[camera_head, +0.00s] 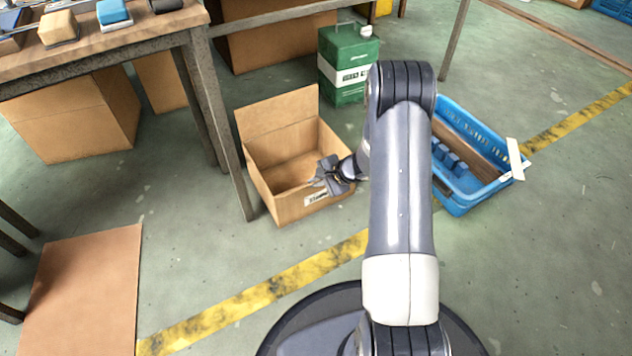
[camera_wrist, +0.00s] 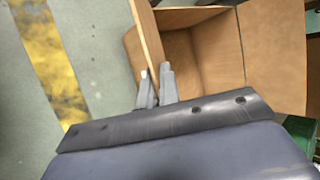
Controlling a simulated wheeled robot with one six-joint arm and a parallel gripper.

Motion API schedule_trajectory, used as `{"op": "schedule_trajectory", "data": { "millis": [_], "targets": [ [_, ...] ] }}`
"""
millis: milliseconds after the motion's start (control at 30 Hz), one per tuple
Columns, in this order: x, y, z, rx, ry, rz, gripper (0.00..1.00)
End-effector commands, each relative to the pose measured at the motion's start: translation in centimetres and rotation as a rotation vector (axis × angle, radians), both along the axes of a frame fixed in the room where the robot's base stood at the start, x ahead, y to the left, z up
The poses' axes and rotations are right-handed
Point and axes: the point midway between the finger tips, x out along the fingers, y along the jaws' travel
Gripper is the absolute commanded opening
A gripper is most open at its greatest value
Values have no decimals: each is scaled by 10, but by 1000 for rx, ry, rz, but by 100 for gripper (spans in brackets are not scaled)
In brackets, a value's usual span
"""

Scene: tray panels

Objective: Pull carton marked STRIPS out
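The open-topped brown carton (camera_head: 287,208) stands on the green floor beside a table leg, with one tall flap up at its back. A white label (camera_head: 318,196) with dark letters is on its near wall; the letters are partly readable and fit STRIPS. My gripper (camera_head: 317,176) is at the rim of this near wall. In the wrist view the fingers (camera_wrist: 156,82) sit close together, one on each side of the carton's wall (camera_wrist: 148,35), and look shut on it. The carton's inside (camera_wrist: 190,60) looks empty.
A green canister (camera_head: 348,65) stands behind the carton. A blue crate (camera_head: 462,200) with things in it is to the right of my arm. A workbench (camera_head: 110,42) is at upper left, and a brown sheet (camera_head: 85,285) lies lower left. Floor in front is clear past the yellow line (camera_head: 270,290).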

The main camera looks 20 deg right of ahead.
Motion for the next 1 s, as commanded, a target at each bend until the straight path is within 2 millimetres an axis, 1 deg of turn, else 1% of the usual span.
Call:
{"op": "schedule_trajectory", "data": {
  "millis": [200,233,500,767,867,1000],
  "targets": [
    [0,0,0,0,0,0,0],
    [0,0,0,0,0,0,6],
    [0,0,0,0,0,0,28],
    [0,-1,1,0,0,0,29],
    [-4,-5,8,0,-1,-1,29],
    [-15,-17,28,0,-1,-3,29]
  ]
}}
